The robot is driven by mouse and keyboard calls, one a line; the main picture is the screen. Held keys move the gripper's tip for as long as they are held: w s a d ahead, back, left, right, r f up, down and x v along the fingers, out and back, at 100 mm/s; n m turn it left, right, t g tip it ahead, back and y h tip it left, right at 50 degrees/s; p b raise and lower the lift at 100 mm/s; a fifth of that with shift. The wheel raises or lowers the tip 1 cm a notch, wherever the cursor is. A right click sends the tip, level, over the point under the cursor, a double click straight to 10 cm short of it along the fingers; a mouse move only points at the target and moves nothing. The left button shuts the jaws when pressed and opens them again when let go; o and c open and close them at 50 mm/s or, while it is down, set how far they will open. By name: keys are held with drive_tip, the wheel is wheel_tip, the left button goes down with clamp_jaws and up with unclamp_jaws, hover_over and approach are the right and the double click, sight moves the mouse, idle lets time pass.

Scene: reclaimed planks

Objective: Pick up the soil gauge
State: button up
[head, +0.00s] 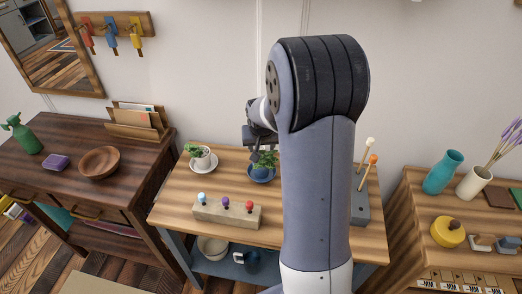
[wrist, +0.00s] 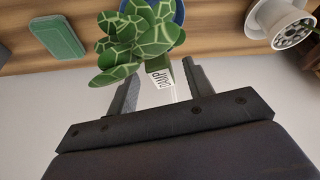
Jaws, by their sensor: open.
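The soil gauge (wrist: 161,78), a small green block with a white face lettered like "DAMP", shows in the wrist view beside a patterned green plant (wrist: 140,35) in a blue pot (wrist: 179,12). Leaves hide part of it. My gripper (wrist: 160,72) is open, with one finger on each side of the gauge in the picture. The gauge appears nearer the right finger; I cannot tell whether they touch. In the head view my gripper (head: 260,140) is just above the plant in the blue pot (head: 262,176), partly hidden by my arm, and I cannot make out the gauge.
A white pot with a plant (head: 200,158) on a saucer stands to the left. A block with coloured knobs (head: 226,213) lies in front. A grey block with sticks (head: 360,208) stands right. The wrist view also shows a green flat block (wrist: 55,37) and a white holed piece (wrist: 290,32).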

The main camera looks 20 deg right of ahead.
drive_tip(key=shift+x, duration=1.9)
drive_tip(key=shift+w, duration=0.15)
drive_tip(key=shift+r, duration=0.1)
clamp_jaws()
wheel_tip(320, 180, up, 24)
drive_tip(key=p, duration=0.5)
drive_tip(key=shift+p, duration=0.4)
